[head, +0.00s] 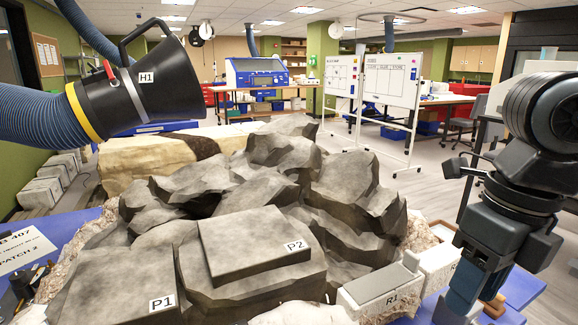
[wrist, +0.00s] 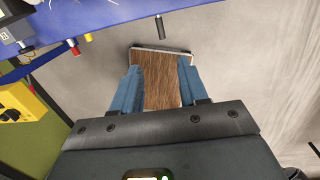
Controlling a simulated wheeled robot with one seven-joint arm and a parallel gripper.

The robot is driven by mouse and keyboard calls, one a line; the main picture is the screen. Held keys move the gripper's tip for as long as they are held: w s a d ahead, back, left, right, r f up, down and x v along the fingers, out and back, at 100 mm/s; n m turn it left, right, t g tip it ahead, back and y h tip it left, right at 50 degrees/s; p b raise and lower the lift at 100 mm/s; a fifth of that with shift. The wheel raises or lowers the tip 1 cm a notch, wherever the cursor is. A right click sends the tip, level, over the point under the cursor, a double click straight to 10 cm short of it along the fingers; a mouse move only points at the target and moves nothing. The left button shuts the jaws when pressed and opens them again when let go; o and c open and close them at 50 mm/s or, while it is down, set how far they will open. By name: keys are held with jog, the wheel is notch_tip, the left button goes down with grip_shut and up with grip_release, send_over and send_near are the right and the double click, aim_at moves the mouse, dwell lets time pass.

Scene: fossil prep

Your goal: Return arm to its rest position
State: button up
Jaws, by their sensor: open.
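My gripper (head: 462,296) hangs at the right of the head view, pointing down beside the rock block, with its fingertips at the lower picture edge. In the wrist view my gripper (wrist: 158,74) shows two blue fingers standing apart. A brown, streaked rectangular thing (wrist: 163,82) with a pale rim shows between the fingers. I cannot tell how far below them it is. The upper arm links are folded above the gripper at the right edge of the head view.
A large grey rock (head: 262,240) with P1 and P2 labels fills the middle. A black extraction hood (head: 155,82) marked H1 hangs at the left. A grey block (head: 385,290) marked R1 lies left of my gripper. Whiteboards (head: 390,80) stand behind on open floor.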

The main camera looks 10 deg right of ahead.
jog(key=w+a+r+m+t+y, duration=0.25)
jog(key=a+m+t+y, duration=0.3)
jog(key=a+m, duration=0.4)
jog(key=w+a+r+m+t+y, duration=0.1)
jog(key=w+a+m+t+y, duration=0.45)
jog(key=a, duration=0.65)
jog(key=s+d+f+m+t+h, duration=0.2)
jog(key=s+d+f+m+h, duration=0.25)
jog(key=s+f+m, duration=0.5)
jog(key=s+d+f+m+t+h, duration=0.3)
jog(key=s+d+f+m+h, duration=0.25)
jog(key=m, duration=0.75)
jog(key=s+d+f+m+h, duration=0.1)
jog(key=s+d, duration=0.2)
jog(key=s, duration=0.7)
jog(key=s+d+f+g+h, duration=0.1)
jog(key=s+d, duration=0.3)
jog(key=s, duration=0.7)
jog(key=shift+s+f+m+g, duration=0.3)
jog(key=shift+f+m, duration=0.05)
jog(key=shift+f, duration=0.4)
